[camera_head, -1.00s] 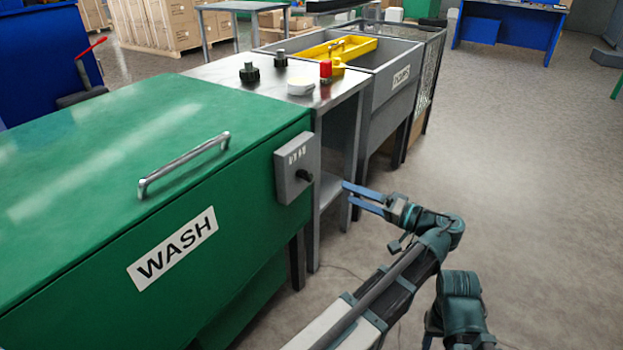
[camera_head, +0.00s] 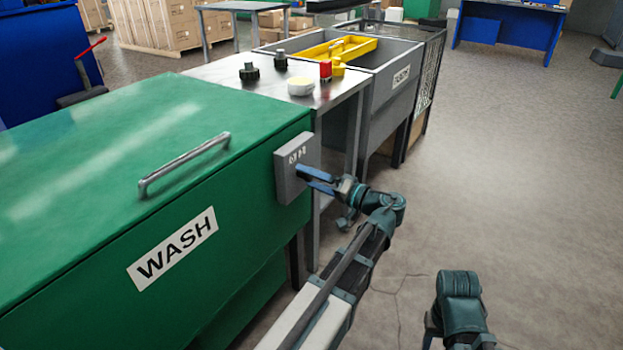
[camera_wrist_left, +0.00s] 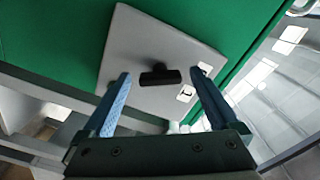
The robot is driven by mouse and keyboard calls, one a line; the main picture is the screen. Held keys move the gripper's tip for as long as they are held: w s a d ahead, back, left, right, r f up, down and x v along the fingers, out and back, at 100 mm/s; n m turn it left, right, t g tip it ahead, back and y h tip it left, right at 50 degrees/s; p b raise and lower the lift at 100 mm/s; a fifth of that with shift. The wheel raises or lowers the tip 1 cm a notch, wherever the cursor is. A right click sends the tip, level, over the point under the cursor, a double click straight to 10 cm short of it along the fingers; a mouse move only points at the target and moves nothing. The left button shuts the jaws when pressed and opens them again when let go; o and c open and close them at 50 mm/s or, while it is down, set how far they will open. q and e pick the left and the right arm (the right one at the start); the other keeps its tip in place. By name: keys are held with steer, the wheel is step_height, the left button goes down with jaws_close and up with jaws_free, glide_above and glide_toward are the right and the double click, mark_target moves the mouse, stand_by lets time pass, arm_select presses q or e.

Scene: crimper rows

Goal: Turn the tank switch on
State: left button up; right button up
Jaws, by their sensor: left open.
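The green WASH tank (camera_head: 120,190) fills the left of the head view, with a grey switch box (camera_head: 291,158) on its right end. In the left wrist view the box's plate (camera_wrist_left: 135,45) carries a black knob (camera_wrist_left: 160,76), its bar lying roughly crosswise in the picture. My left gripper (camera_head: 303,176) is open at the box, with its blue fingers pointing at it. In the wrist view its fingertips (camera_wrist_left: 161,75) stand either side of the knob, with gaps visible. My right gripper is not in view.
The tank's lid has a metal handle (camera_head: 185,165). Beyond it stands a metal table (camera_head: 225,72) with dark knobs, a white round piece and a red part. A grey basin (camera_head: 400,75) with a yellow tray (camera_head: 345,45) follows. The floor on the right is clear.

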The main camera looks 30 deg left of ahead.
arm_select(q)
steer(key=c, duration=1.4)
steer(key=shift+m, duration=0.3)
steer(key=m, duration=1.1)
steer(key=shift+m, duration=0.4)
steer(key=o, duration=1.4)
